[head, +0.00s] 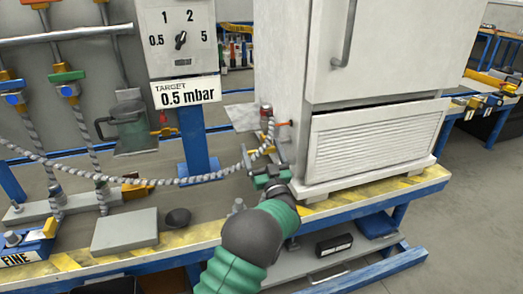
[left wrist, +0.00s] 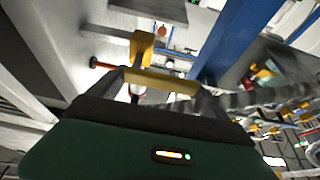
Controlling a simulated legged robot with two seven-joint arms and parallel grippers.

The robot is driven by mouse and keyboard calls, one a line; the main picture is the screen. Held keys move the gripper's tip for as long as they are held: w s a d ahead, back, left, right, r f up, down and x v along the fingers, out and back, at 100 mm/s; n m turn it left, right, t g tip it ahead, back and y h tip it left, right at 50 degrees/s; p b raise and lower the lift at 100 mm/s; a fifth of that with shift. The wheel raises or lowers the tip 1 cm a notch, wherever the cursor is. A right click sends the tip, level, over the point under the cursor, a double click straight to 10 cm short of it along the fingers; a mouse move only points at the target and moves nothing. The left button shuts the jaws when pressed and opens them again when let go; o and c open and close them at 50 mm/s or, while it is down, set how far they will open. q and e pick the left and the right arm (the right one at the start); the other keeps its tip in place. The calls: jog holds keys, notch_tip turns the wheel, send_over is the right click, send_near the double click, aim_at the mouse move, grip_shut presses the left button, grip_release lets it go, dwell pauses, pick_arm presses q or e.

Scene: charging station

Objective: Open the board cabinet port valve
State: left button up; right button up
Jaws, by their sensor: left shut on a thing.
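The white board cabinet (head: 370,148) stands on the bench in the head view. At its lower left side is a port with a red-and-grey fitting (head: 267,113) and a small orange lever (head: 284,123). A yellow valve handle (head: 254,152) sits just below, partly hidden by the hose and my gripper. My left gripper (head: 268,164) reaches up to it from below. In the left wrist view the yellow valve handle (left wrist: 165,80) lies between my fingertips, and the gripper is shut on it. The valve body is mostly hidden. My right gripper is not in view.
A corrugated grey hose (head: 205,179) runs from the port leftward across the bench. A blue post (head: 194,140) carries the dial panel marked 0.5 mbar (head: 180,40). A green mug-like pot (head: 133,128), a grey block (head: 125,232) and a small dark cup (head: 178,218) stand left.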

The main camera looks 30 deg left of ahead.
pick_arm(q)
jog(key=c, duration=0.6)
jog(key=shift+f, duration=0.1)
jog(key=n+g+b, duration=0.1)
jog(key=n, duration=0.1)
jog(key=f+n+g+y, duration=0.1)
jog(key=n, duration=0.1)
jog(key=shift+f+n+b, duration=0.15)
jog(key=shift+n+b, duration=0.25)
jog(key=n+g, duration=0.1)
jog(key=n, duration=0.2)
jog(key=f+n+g+b, duration=0.1)
jog(key=n+g, duration=0.1)
jog(key=n, duration=0.1)
jog(key=shift+w+d+f+y, duration=0.15)
jog(key=shift+y, duration=0.25)
jog(key=n+g, duration=0.1)
jog(key=n, duration=0.2)
jog(key=w+d+f+n+g+h, duration=0.1)
jog(key=n, duration=0.3)
jog(key=f+n+g+h, duration=0.1)
jog(key=n+g, duration=0.1)
jog(key=n, duration=0.2)
jog(key=shift+w+d+p, duration=0.25)
jog(key=shift+w+p, duration=0.05)
jog(key=shift+w, duration=0.1)
jog(key=shift+o, duration=0.2)
jog(key=shift+f+n, duration=0.15)
jog(key=shift+n, duration=0.25)
